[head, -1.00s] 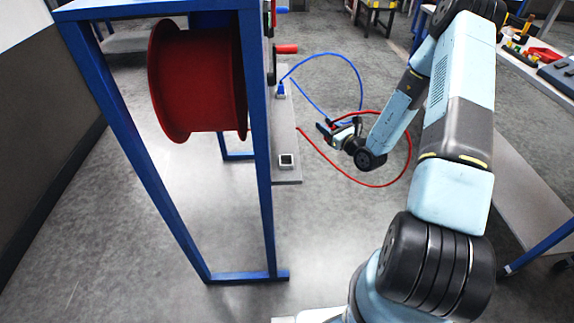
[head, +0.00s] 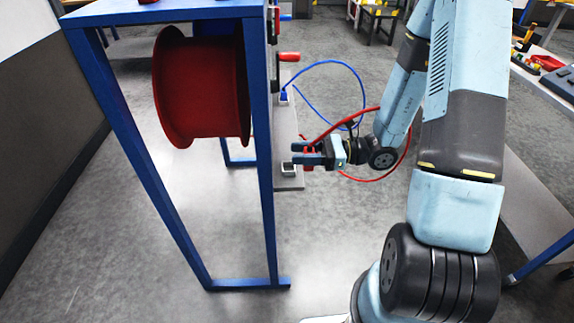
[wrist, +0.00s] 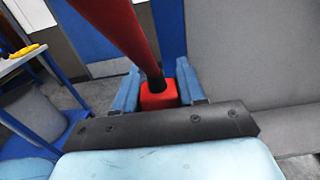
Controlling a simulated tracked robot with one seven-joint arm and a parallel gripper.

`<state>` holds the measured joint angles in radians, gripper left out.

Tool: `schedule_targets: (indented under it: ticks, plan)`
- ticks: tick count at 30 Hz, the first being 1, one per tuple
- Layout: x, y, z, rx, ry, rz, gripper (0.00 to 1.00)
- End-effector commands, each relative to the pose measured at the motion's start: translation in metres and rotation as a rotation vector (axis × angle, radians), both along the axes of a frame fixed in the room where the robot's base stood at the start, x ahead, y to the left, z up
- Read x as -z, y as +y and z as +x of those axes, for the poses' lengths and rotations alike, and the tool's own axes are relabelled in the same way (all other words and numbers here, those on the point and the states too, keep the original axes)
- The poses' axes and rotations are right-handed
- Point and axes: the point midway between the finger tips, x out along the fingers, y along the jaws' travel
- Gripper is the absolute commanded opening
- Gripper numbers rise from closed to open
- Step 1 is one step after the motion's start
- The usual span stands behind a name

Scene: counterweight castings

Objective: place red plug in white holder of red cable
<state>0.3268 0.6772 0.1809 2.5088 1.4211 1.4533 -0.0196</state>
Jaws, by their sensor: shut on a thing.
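My gripper (head: 306,153) is shut on the red plug (wrist: 160,95), whose red body shows between the blue fingers in the wrist view. The red cable (wrist: 118,28) rises from the plug's back through a black collar. In the head view the red cable (head: 344,118) loops behind my wrist. The empty-looking white holder (head: 287,168) is on the grey panel's near end, just left of and below my fingertips. The plug appears apart from it, but the exact gap cannot be told. The holder is not clearly visible in the wrist view.
A blue plug (head: 283,95) sits farther along the grey panel (head: 288,126), with a blue cable (head: 330,63) looping right. A blue frame (head: 262,215) holding a red reel (head: 200,90) stands at left. A red-handled crank (head: 288,57) sticks out above the panel.

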Motion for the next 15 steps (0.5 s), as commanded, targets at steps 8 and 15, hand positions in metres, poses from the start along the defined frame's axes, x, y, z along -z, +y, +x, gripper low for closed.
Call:
schedule_targets:
  ticks: [8, 15]
  plan:
    - [0.026, 0.021, 0.052, 0.000, -0.001, 0.000, 0.08]
    - [0.056, 0.034, 0.087, 0.001, 0.002, 0.001, 0.08]
